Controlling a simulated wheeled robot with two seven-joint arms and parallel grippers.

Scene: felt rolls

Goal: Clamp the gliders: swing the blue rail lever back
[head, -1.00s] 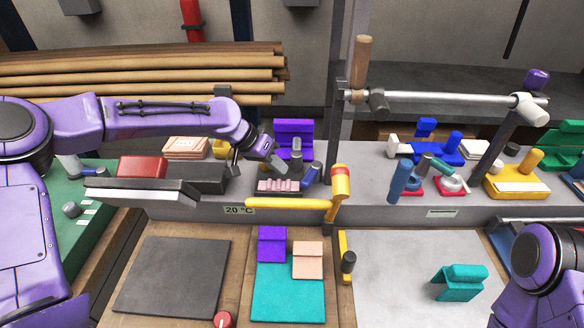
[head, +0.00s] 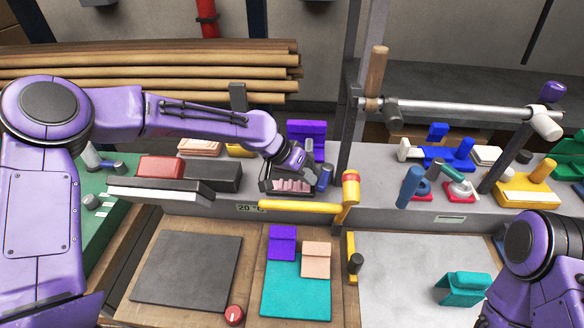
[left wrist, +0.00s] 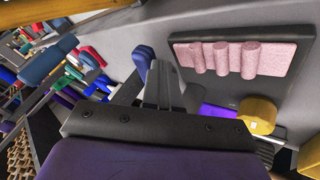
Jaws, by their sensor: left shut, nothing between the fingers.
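The blue lever (head: 325,177) stands upright on the grey bench ledge, just right of the dark tray (head: 266,188) with pink felt rolls (head: 291,185). In the left wrist view its rounded blue top (left wrist: 143,56) shows just left of my fingers. My left gripper (head: 304,176) is shut and empty, low beside the lever on its left. It also shows in the left wrist view (left wrist: 160,80). Whether the fingers touch the lever I cannot tell. The pink rolls (left wrist: 225,58) lie to the right of the fingers there. My right gripper is outside the head view; only its arm shows.
A yellow bar with a red-topped post (head: 350,195) stands close in front of the tray. A purple block (head: 306,132) is behind the gripper. A metal bar (head: 455,110) crosses at the right. A dark mat (head: 187,268) and a teal felt piece (head: 295,295) lie in front.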

